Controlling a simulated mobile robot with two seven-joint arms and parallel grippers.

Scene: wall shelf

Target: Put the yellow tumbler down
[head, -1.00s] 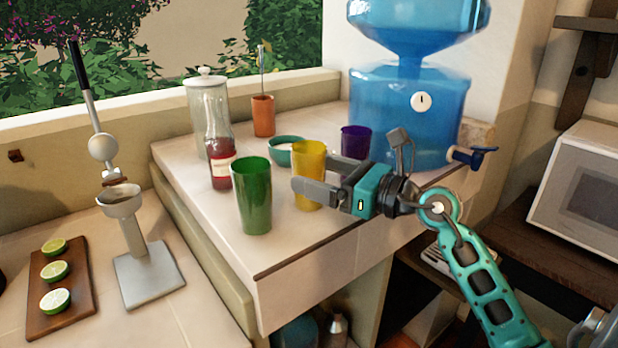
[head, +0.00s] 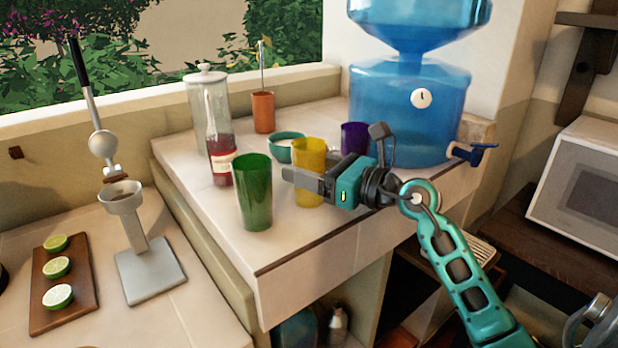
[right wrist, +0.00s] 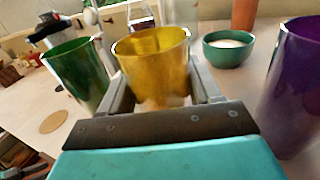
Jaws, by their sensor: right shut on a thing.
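The yellow tumbler (head: 309,155) is upright at the tiled counter, between the green tumbler and the purple tumbler. My right gripper (head: 303,180) reaches in from the right and is shut on it. In the right wrist view the yellow tumbler (right wrist: 153,62) stands between the two fingers (right wrist: 160,85), one on each side. My left gripper is not in view.
The green tumbler (head: 253,195) is close on the left, the purple tumbler (head: 354,139) on the right. Behind are a teal bowl (head: 284,152) and an orange cup (head: 263,112). A red bottle (head: 221,160), glass jar (head: 197,100) and blue water dispenser (head: 395,105) stand on the counter (head: 290,240).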

